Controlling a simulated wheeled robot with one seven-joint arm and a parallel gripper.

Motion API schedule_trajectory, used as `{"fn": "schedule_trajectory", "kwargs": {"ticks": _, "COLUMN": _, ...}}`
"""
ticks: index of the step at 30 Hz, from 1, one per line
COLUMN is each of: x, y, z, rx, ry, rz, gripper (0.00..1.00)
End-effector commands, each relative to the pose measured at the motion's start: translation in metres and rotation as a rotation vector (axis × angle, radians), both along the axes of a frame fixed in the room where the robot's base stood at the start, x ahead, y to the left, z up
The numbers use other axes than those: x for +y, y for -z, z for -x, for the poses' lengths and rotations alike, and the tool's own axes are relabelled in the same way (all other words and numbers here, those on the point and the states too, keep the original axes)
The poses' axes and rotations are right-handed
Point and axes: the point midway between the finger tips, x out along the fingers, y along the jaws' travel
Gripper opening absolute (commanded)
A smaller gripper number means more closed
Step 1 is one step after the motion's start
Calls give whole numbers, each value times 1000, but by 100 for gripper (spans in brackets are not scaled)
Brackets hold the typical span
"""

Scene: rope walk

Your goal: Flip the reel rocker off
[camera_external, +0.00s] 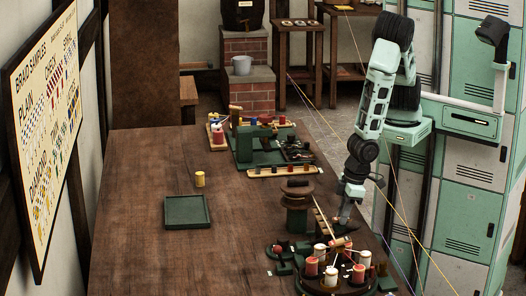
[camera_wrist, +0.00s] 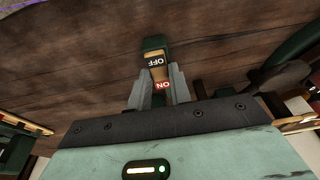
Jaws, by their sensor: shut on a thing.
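The reel rocker (camera_wrist: 157,74) shows in the middle of the wrist view, with a tan part marked OFF at its far end and a red part marked ON nearer my palm. My gripper (camera_wrist: 158,88) has one grey finger on each side of the rocker, shut on it. In the external view my gripper (camera_external: 345,217) is low over the right side of the wooden table, just behind the round carousel of bobbins. I cannot make out the rocker in that view.
The carousel (camera_external: 325,291) holds several red and white bobbins close in front of my gripper. A dark round wooden stand (camera_external: 297,190) is just left of it. A green tray (camera_external: 188,212) and a yellow spool (camera_external: 199,179) lie farther left, with bare table around them.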

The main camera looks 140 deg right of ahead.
Motion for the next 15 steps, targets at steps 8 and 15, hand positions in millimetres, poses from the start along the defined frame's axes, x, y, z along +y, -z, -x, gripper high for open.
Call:
{"fn": "schedule_trajectory", "kwargs": {"ticks": 8, "x": 6, "y": 2, "z": 5, "rx": -140, "ry": -4, "rz": 141, "gripper": 0}}
{"fn": "schedule_trajectory", "kwargs": {"ticks": 15, "x": 5, "y": 1, "z": 5, "rx": -168, "ry": 0, "rz": 167, "gripper": 0}}
